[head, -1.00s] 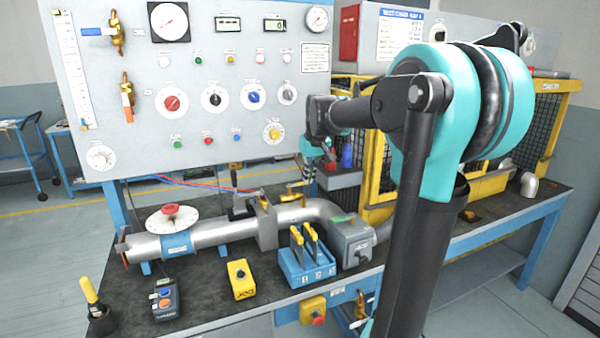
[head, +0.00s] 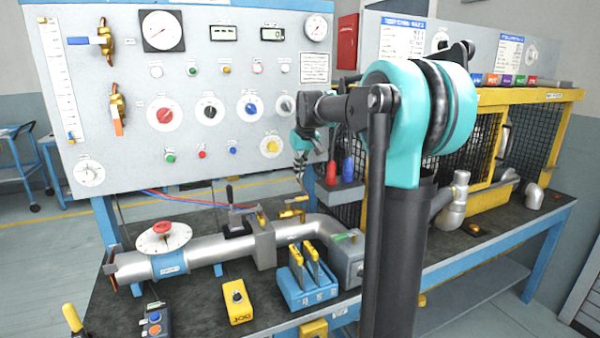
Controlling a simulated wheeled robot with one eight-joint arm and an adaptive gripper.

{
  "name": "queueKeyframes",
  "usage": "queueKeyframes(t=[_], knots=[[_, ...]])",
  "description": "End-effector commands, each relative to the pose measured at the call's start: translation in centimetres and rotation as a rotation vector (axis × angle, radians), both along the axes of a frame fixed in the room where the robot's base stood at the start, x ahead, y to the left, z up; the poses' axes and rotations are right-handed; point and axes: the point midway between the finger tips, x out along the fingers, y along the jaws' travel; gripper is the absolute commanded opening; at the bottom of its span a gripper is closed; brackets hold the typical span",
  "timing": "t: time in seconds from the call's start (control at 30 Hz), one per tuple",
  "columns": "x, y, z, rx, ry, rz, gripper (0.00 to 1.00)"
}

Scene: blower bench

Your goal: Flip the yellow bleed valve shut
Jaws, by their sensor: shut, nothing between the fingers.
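The yellow bleed valve appears to be the small brass valve with a yellow lever (head: 292,207) on top of the silver pipe (head: 215,247), at the middle of the bench. Its lever looks roughly level, but it is small and I cannot tell its exact setting. My gripper (head: 301,182) points down just above and slightly right of this lever, in front of the panel's lower right corner. It is shut and empty. I cannot tell whether its tips touch the lever.
A tall control panel (head: 130,120) stands behind the pipe. A blue block with yellow levers (head: 303,285) and a yellow box (head: 238,302) sit in front. Red (head: 331,172) and blue (head: 348,170) bottles stand on a shelf right of my gripper. A yellow mesh cage (head: 545,97) is further right.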

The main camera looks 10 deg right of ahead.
Motion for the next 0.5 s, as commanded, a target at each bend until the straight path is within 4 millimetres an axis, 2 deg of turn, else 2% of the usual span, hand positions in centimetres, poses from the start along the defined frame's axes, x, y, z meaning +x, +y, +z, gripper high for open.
queueKeyframes(t=[0.1, 0.4, 0.5], knots=[[0.8, 0.2, -2.3, 0.0, 0.0, 0.0, 0.0], [2.4, 0.7, -7.1, 0.0, 0.0, 0.0, 0.0], [0.8, 0.2, -6.8, 0.0, 0.0, -0.001, 0.0]])
